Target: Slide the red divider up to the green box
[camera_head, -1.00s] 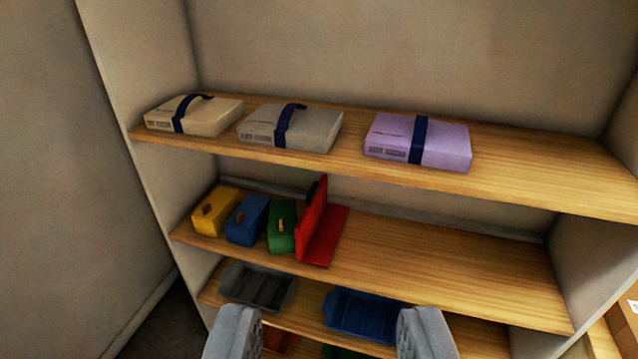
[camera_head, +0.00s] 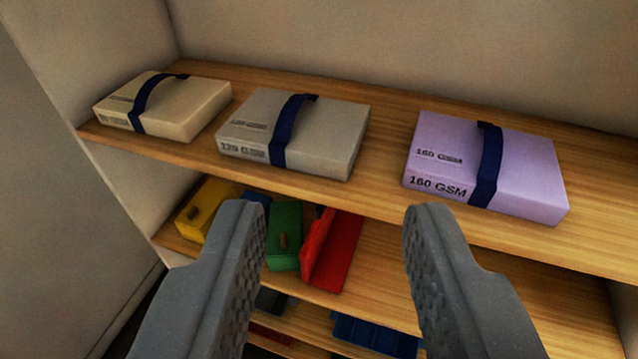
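The red divider (camera_head: 336,255) is an L-shaped piece with an upright plate and a flat foot on the middle shelf. Its upright side faces the green box (camera_head: 285,222), just left of it. I cannot tell whether the two touch. The upper part of the divider is hidden by the shelf above. My gripper (camera_head: 334,225) is open and empty. Its two grey fingers appear on either side of the green box and divider in the picture, nearer the camera than the shelf.
A yellow box (camera_head: 203,205) and a mostly hidden blue box (camera_head: 257,197) stand left of the green box. The upper shelf carries a cream pack (camera_head: 190,100), a grey pack (camera_head: 335,130) and a purple pack (camera_head: 530,185). Blue trays (camera_head: 375,335) sit below. The middle shelf right of the divider looks clear.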

